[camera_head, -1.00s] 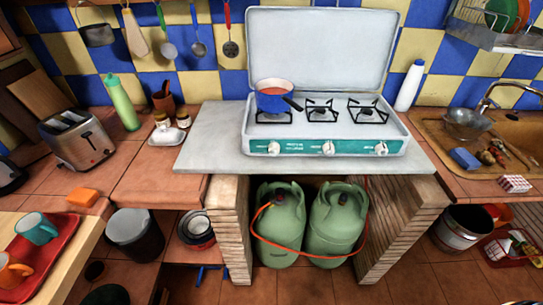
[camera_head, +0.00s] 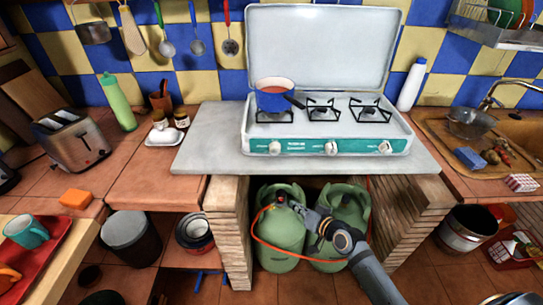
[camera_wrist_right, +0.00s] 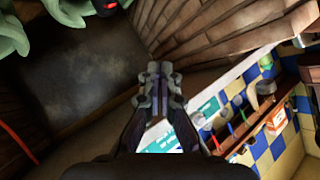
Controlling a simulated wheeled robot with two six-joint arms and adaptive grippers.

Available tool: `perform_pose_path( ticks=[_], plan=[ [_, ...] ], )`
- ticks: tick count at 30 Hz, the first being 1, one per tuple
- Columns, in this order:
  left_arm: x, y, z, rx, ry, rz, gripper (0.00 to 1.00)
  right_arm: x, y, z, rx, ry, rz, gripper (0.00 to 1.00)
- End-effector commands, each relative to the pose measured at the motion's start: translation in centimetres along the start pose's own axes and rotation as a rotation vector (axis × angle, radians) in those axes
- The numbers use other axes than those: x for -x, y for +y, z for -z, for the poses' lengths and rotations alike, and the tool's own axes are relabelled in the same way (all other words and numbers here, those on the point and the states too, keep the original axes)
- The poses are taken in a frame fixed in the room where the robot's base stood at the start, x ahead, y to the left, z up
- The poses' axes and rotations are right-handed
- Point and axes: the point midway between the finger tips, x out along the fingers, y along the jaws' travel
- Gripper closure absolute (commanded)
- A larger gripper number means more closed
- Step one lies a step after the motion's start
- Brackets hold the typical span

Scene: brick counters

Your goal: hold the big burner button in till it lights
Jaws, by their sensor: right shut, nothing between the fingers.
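The white camping stove (camera_head: 235,125) has a teal front panel with three white knobs: left (camera_head: 275,147), middle (camera_head: 331,148) and right (camera_head: 384,147). I cannot tell which belongs to the big burner. No flame shows. A blue pot (camera_head: 275,97) stands on the left burner. My right gripper (camera_head: 293,204) is low under the counter slab, in front of the green gas bottles, well below the knobs. In the right wrist view, its fingers (camera_wrist_right: 160,72) are shut and empty; part of the teal panel (camera_wrist_right: 208,106) shows beyond them. My left gripper is out of view.
The grey slab's front edge (camera_head: 300,167) overhangs the niche between brick pillars (camera_head: 229,235). Two green gas bottles (camera_head: 280,240) with an orange hose stand inside. The stove's white lid (camera_head: 320,45) is raised. The air before the knobs is clear.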

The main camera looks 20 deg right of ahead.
Motion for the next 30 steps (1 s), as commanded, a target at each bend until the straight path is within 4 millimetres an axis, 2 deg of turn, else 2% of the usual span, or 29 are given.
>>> perform_pose_path(
  ticks=[3,6,9,12,16,24,30],
  plan=[
    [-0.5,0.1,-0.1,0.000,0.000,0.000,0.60,1.0,-4.2,3.2,-0.004,0.048,0.100,1.00],
    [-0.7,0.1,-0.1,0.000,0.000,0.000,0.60,2.1,-7.4,5.2,-0.007,0.076,0.174,1.00],
    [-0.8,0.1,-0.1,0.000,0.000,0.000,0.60,3.1,-9.7,6.6,-0.008,0.094,0.230,1.00],
    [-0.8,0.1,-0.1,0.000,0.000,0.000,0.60,3.8,-11.2,7.4,-0.009,0.105,0.265,1.00],
    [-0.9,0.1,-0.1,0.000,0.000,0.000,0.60,4.1,-11.9,7.8,-0.009,0.109,0.283,1.00],
    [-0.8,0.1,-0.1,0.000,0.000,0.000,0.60,4.1,-11.9,7.8,-0.009,0.109,0.282,1.00],
    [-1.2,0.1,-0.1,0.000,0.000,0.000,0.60,3.2,-11.5,8.4,-0.008,0.110,0.283,1.00]
  ],
)
